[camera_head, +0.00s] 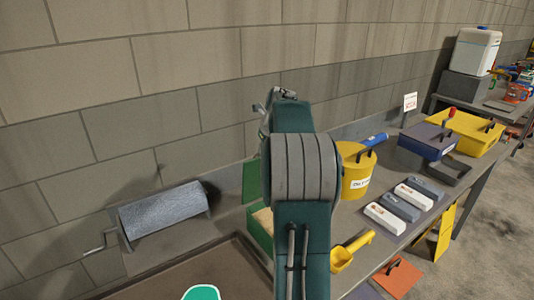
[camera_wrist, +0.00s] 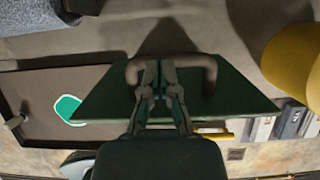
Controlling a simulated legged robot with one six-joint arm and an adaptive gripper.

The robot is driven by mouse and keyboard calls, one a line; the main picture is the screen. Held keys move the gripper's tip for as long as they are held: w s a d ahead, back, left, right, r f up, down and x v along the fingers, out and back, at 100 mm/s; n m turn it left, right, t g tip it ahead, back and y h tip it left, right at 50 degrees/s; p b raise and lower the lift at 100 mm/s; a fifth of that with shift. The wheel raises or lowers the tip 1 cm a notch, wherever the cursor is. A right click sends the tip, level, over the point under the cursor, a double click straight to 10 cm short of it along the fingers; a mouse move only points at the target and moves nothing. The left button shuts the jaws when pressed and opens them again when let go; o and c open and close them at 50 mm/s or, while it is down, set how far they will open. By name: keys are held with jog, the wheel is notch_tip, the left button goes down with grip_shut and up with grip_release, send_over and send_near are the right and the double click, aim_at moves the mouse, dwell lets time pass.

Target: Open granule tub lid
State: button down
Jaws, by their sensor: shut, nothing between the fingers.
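The green granule tub (camera_head: 259,233) stands on the bench behind my arm, which hides much of it. Its green lid (camera_head: 250,182) stands raised at the back, and pale contents show in the tub's opening. In the wrist view the lid (camera_wrist: 110,103) fills the middle, with a dark bent handle (camera_wrist: 209,72) at its upper edge. My gripper (camera_wrist: 161,66) is shut and empty, its fingertips overlapping the handle's middle in the picture. I cannot tell whether they touch it.
A yellow bucket (camera_head: 357,175) stands right of the tub. Several grey and white blocks (camera_head: 384,218) and a yellow scoop (camera_head: 343,259) lie further right and nearer. A grey roller (camera_head: 163,210) with a crank is at the left. The block wall (camera_head: 200,90) closes the back.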

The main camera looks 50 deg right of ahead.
jog(key=shift+w+d+f+g, duration=0.2)
jog(key=shift+w+g, duration=0.1)
jog(key=shift+w, duration=0.2)
jog(key=shift+w+d+f+g+y, duration=0.15)
jog(key=shift+w+d+f+g, duration=0.15)
jog(key=shift+w+g, duration=0.35)
jog(key=shift+w+d+f+g+y, duration=0.25)
jog(key=shift+w+g, duration=0.1)
jog(key=shift+w, duration=0.5)
jog(key=shift+w+d+f+g+y, duration=0.1)
jog(key=shift+w+d+f+g, duration=0.15)
jog(key=shift+w+g, duration=0.4)
jog(key=shift+w, duration=0.25)
jog(key=shift+s+r, duration=0.1)
